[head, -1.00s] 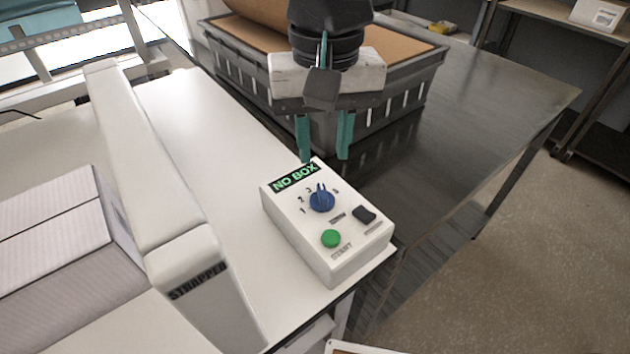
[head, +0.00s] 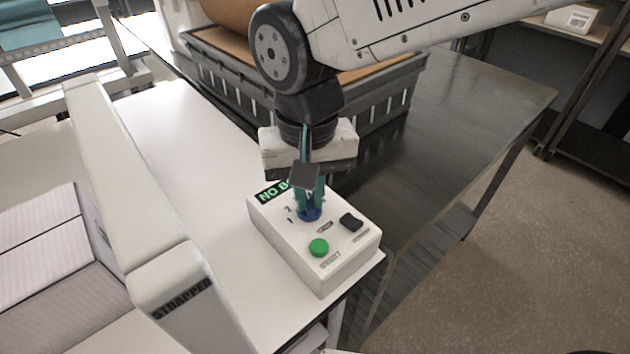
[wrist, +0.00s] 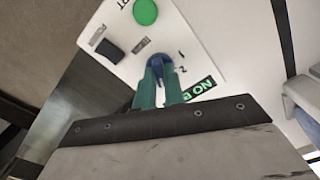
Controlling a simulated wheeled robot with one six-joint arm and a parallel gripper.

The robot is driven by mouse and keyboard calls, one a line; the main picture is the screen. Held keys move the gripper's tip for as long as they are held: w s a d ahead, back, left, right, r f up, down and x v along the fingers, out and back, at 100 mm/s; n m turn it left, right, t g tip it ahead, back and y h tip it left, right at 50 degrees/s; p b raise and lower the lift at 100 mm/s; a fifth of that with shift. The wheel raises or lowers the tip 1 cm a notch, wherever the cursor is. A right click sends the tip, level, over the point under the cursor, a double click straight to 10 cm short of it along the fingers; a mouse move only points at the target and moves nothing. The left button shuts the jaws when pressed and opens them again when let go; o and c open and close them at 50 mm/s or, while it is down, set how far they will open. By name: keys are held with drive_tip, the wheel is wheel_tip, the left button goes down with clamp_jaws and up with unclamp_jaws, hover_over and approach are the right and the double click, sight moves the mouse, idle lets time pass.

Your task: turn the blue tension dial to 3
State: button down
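The blue tension dial (head: 309,214) sits on top of the white control box (head: 335,272), largely hidden by my fingers in the head view. My gripper (head: 309,205) points down at it. In the wrist view the dial (wrist: 158,62) shows between the two teal fingertips (wrist: 159,75), which are close together and appear shut on its raised grip. The numerals 1 and 2 show beside the dial; its pointer and the 3 are hidden, so I cannot tell its setting.
A green button (head: 318,247) and a black switch (head: 351,222) are close to the dial. The strapper arch (head: 165,255) stands at left. A grey crate (head: 385,110) is behind on the dark metal table (head: 450,130).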

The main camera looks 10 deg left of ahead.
sight(309, 201)
drive_tip(key=n, duration=0.5)
drive_tip(key=shift+n, duration=0.4)
drive_tip(key=c, duration=1.5)
unclamp_jaws()
wheel_tip(309, 201, up, 8)
drive_tip(key=shift+f, duration=0.1)
